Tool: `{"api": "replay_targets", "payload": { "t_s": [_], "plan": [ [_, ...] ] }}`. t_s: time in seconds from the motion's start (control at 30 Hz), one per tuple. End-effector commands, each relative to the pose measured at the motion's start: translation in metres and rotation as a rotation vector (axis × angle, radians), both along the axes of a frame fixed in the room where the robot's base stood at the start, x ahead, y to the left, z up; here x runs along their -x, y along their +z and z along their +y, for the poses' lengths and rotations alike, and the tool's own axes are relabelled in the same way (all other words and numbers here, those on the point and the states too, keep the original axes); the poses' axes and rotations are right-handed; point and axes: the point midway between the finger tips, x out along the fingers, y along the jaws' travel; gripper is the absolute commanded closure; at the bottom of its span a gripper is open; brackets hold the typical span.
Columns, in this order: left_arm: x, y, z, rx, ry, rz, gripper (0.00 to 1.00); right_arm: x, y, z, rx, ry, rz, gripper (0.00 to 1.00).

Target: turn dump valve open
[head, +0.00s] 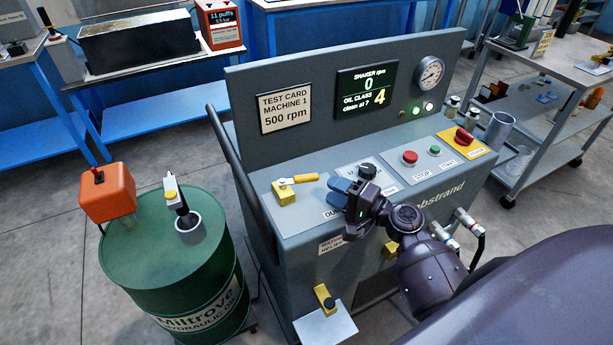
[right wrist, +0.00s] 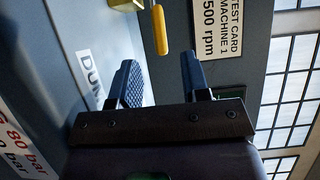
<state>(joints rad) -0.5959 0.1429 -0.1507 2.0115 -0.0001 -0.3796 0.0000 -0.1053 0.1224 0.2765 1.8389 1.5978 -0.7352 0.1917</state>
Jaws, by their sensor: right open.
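The dump valve (head: 285,194) is a yellow block on the left of the machine's sloping panel. Its yellow lever (head: 299,180) points right across the panel, with a label starting "DU" below it. In the right wrist view the lever (right wrist: 159,30) lies just beyond the fingertips, in line with the gap between them. My right gripper (head: 333,190) has blue fingers and is open and empty, to the right of the lever and apart from it. It also shows in the right wrist view (right wrist: 160,62). My left gripper is out of view.
Red stop (head: 410,157) and green start (head: 435,150) buttons and a red knob (head: 464,137) sit right on the panel. A black handrail (head: 232,165) rises left of the valve. A green oil drum (head: 170,255) stands left. The screen (head: 367,93) reads 0 rpm, oil class 4.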

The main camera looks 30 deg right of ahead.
Motion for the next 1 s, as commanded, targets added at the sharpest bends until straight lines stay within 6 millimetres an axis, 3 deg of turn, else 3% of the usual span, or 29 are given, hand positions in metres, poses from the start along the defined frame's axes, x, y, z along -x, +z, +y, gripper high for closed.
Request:
{"api": "replay_targets", "payload": {
  "t_s": [0.2, 0.43, 0.9, 1.0],
  "plan": [
    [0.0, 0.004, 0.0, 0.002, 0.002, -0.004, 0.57, -0.036, 0.002, 0.018, -0.004, 0.001, -0.003, 0.57],
    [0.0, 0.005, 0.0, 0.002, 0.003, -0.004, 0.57, -0.061, 0.001, 0.031, -0.002, 0.001, -0.001, 0.57],
    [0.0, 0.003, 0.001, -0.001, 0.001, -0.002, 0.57, -0.07, 0.0, 0.036, 0.0, 0.0, 0.0, 0.57],
    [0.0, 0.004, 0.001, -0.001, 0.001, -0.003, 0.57, -0.07, 0.0, 0.035, 0.0, 0.0, 0.0, 0.73]
  ]
}}
